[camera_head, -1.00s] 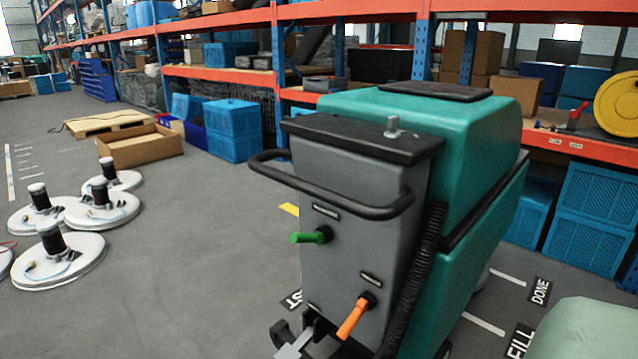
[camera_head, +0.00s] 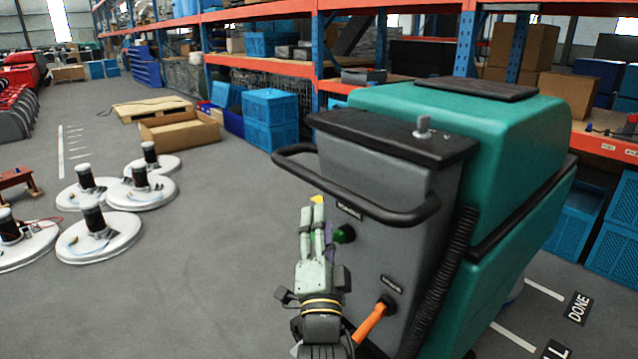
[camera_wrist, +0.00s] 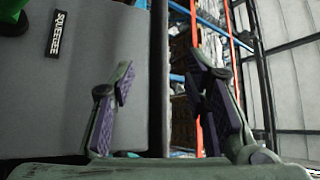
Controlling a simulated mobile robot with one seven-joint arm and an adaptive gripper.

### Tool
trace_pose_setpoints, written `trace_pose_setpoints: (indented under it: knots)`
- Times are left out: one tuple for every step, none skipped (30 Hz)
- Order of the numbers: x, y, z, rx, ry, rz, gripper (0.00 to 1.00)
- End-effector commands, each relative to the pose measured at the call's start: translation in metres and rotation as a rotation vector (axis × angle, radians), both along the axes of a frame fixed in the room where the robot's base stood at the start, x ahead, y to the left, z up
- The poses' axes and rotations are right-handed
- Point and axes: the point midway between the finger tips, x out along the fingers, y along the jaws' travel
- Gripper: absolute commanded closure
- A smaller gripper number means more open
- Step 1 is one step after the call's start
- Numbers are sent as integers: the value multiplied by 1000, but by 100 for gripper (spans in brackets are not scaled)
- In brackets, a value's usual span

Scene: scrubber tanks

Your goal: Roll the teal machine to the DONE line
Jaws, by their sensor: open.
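The teal machine (camera_head: 455,115) stands on the right in the head view, with a grey rear panel and a black push handle (camera_head: 355,190) looping out from it. A green lever (camera_head: 345,234) and an orange lever (camera_head: 371,322) stick out of the panel; my gripper partly covers the green one. My gripper (camera_head: 316,205) is open and empty, in front of the panel below the left part of the handle. In the wrist view the fingers (camera_wrist: 160,95) are spread, with the grey panel behind the left finger. A DONE label (camera_head: 578,308) lies on the floor right of the machine.
White round scrubber heads (camera_head: 100,236) lie on the floor at left. A cardboard box (camera_head: 180,133) and a pallet (camera_head: 153,108) are farther back. Orange-beamed shelves with blue crates (camera_head: 270,120) run behind the machine. The floor between the heads and the machine is clear.

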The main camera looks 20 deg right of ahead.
Motion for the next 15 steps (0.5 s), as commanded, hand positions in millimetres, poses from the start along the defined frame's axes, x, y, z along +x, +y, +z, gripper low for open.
trace_pose_setpoints:
  knots:
    - [2, -4, 2, 4, 1, -3, 58]
    - [5, -5, 4, 4, 0, -4, 58]
    - [10, -6, 6, 4, 1, -3, 58]
    - [14, -7, 9, 3, 1, -3, 58]
    - [18, -9, 11, 3, 1, -2, 58]
    - [25, -11, 15, 2, 0, -2, 58]
    - [30, -13, 17, 2, 0, -2, 58]
    - [35, -15, 20, 1, 0, -2, 58]
    - [42, -17, 23, 1, 0, -4, 58]
    - [47, -19, 26, 0, -1, -3, 58]
    - [52, -21, 28, 1, 0, -2, 58]
    - [59, -23, 31, 1, 0, -1, 58]
    - [63, -24, 32, 1, 1, -2, 58]
    - [67, -25, 34, 0, 1, -2, 58]
    - [72, -27, 36, 1, 0, -1, 58]
